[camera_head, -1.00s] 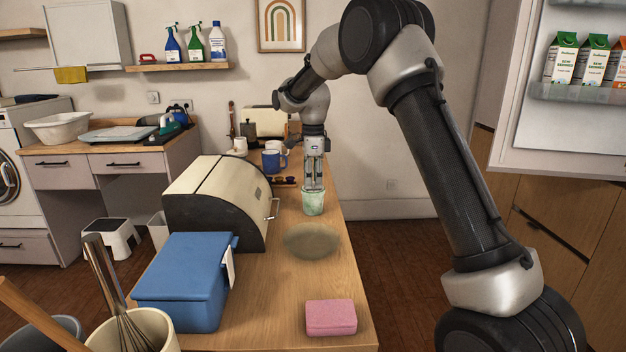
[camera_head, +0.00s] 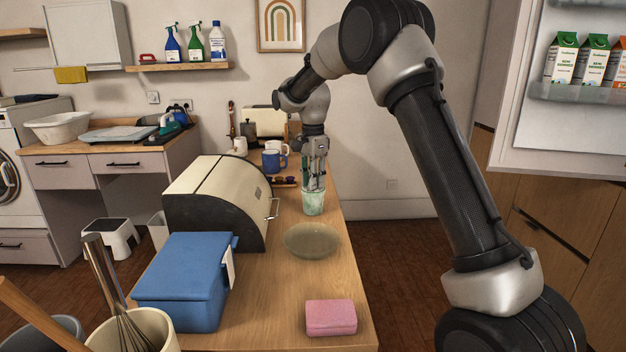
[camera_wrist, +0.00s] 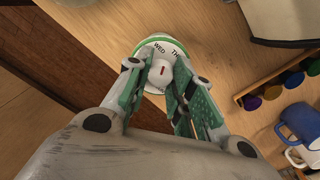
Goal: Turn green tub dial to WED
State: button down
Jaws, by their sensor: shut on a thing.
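The green tub (camera_head: 313,203) stands upright on the wooden counter, below my gripper (camera_head: 314,186) in the head view. In the wrist view the tub's lid (camera_wrist: 179,45) is white with a green rim and carries day labels. WED and THU can be read; the other labels are hidden or too small. A white dial (camera_wrist: 161,72) with a red mark sits on the lid. My gripper (camera_wrist: 160,82) is shut on the dial, with a green-padded finger on each side. The red mark points roughly up in the picture, toward the WED–THU side.
A bread bin (camera_head: 216,200) and a blue box (camera_head: 184,282) stand to the left. Blue mugs (camera_head: 272,160) and a rack of coloured pods (camera_wrist: 272,92) are behind.

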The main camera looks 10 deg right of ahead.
jog(key=shift+n, duration=1.5)
jog(key=c, duration=1.2)
grip_release()
notch_tip(320, 180, up, 12)
jog(key=shift+n, duration=0.4)
